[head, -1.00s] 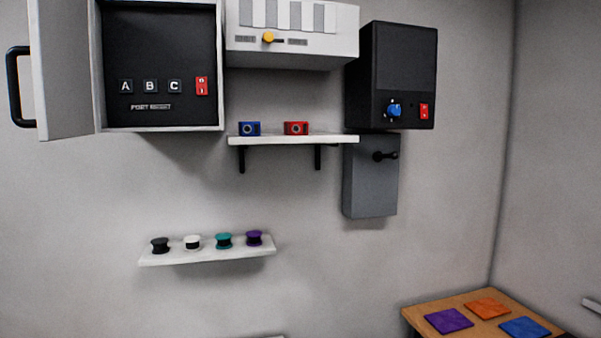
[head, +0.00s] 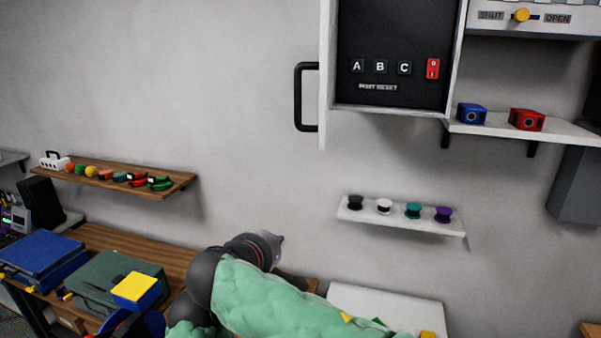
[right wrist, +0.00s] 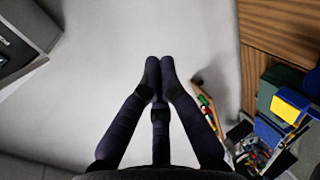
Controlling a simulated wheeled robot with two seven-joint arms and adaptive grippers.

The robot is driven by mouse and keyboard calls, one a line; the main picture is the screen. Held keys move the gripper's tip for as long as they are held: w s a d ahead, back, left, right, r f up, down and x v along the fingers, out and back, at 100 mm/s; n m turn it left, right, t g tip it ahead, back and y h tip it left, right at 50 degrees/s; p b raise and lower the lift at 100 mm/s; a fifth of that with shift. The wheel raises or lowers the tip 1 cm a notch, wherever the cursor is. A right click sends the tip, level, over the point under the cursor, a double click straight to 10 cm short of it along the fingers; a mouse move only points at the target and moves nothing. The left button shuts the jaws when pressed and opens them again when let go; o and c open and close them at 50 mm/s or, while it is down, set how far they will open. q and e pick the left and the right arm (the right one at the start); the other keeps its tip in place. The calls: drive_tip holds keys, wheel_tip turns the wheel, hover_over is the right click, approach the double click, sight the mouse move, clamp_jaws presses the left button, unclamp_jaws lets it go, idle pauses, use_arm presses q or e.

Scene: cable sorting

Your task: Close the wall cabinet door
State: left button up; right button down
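The wall cabinet (head: 455,70) is at the top of the head view, with its dark interior panel (head: 390,45) showing. Its pale door (head: 325,80) stands open at the left side, seen nearly edge-on, with a black bar handle (head: 298,98) facing left. My right gripper (right wrist: 160,64) shows in the right wrist view with its dark fingers together at the tips and nothing visible between them. The fingers are over a pale surface, and the door handle is not seen there. My left gripper is in neither view.
A white shelf (head: 385,216) with several spools hangs below the cabinet. Another shelf (head: 560,128) holds a blue and a red block at right. A wooden shelf (head: 185,184) is at left. One of my green-covered arms crosses the bottom of the head view. Wall left of the handle is clear.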

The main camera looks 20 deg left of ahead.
drive_tip(key=s+r+t+p, duration=0.1)
drive_tip(key=s+r+t, duration=0.15)
drive_tip(key=r, duration=0.55)
drive_tip(key=s+r+t+p, duration=0.1)
drive_tip(key=s+r, duration=0.3)
drive_tip(key=r, duration=0.4)
drive_tip(key=m+t+h, duration=0.1)
drive_tip(key=m+t, duration=0.1)
approach(300, 120)
use_arm(q)
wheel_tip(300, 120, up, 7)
drive_tip(key=p, duration=0.3)
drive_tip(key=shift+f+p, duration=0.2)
drive_tip(key=shift+p, duration=0.1)
use_arm(e)
drive_tip(key=shift+g, duration=0.25)
drive_tip(key=w, duration=0.1)
drive_tip(key=w+d+r, duration=0.1)
drive_tip(key=w, duration=0.1)
drive_tip(key=w+d, duration=0.1)
drive_tip(key=w, duration=0.1)
drive_tip(key=shift+w+r, duration=0.25)
drive_tip(key=shift+r, duration=0.05)
drive_tip(key=shift+a, duration=0.1)
